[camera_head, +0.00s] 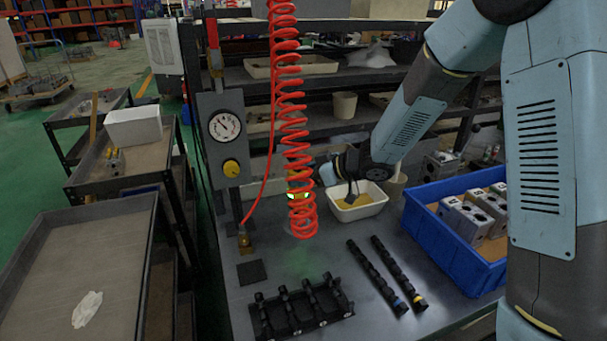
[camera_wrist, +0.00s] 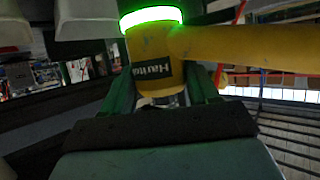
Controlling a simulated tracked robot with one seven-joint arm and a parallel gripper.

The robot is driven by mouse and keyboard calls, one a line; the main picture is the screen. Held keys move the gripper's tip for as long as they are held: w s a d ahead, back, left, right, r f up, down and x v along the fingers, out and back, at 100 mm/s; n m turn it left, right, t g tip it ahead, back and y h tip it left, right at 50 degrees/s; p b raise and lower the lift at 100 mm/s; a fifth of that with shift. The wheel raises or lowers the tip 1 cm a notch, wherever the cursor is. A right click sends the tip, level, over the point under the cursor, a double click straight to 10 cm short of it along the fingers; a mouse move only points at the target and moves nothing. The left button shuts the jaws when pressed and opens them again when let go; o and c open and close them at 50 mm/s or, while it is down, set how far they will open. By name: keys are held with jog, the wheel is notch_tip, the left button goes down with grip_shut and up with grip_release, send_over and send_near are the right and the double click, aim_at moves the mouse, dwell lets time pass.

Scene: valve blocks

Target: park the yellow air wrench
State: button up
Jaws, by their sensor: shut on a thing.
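The yellow air wrench (camera_wrist: 155,65) fills the upper middle of the wrist view, with a dark label, a glowing green ring (camera_wrist: 150,18) and a yellow length running right. My gripper (camera_wrist: 163,88) is shut on its body, one green finger on each side. In the head view, a small bright yellow-green part (camera_head: 298,195) shows through the red coiled hose (camera_head: 290,100), which hides most of the wrench there. The hose hangs from above over the bench, and my arm reaches in behind it from the right. No parking holder can be made out clearly.
A gauge panel (camera_head: 224,140) with a yellow knob stands left of the hose. On the bench (camera_head: 300,255) are a white tray (camera_head: 372,207), a black rack (camera_head: 300,312), two black bars (camera_head: 385,275) and a blue crate (camera_head: 440,240) of metal blocks. The bench middle is clear.

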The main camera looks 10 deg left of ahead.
jog(key=shift+f, duration=0.95)
dwell(0.4)
jog(key=o, duration=1.2)
jog(key=shift+c, duration=0.2)
jog(key=o, duration=0.3)
jog(key=shift+f, duration=0.1)
jog(key=v, duration=1.3)
jog(key=shift+d, duration=0.35)
jog(key=shift+r, duration=0.2)
